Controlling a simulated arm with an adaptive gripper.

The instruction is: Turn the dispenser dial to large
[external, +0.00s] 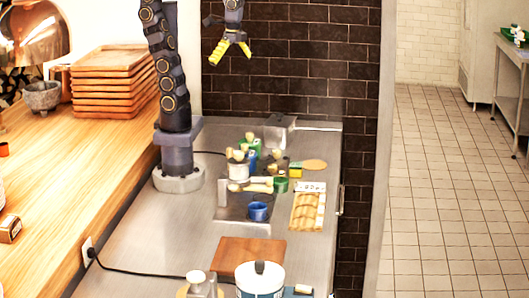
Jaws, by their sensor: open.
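My gripper (231,52) hangs at the top of the external view, in front of the dark brick wall. Its yellow fingers point down and are spread apart with nothing between them. It is well above the steel counter (190,235) and touches nothing. I cannot pick out the dispenser for certain, and no dial or size marking can be read. A grey metal box (279,131) stands at the back of the counter. A cluster of small containers with rounded light tops (238,156) stands in the middle.
A blue cup (258,211), green cup (281,184) and tray of yellowish food (307,211) sit near the middle. A brown board (247,255) and white lidded pot (260,281) are at the front. Stacked wooden trays (112,80) stand left. The counter's left-front area is mostly clear, crossed by a cable.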

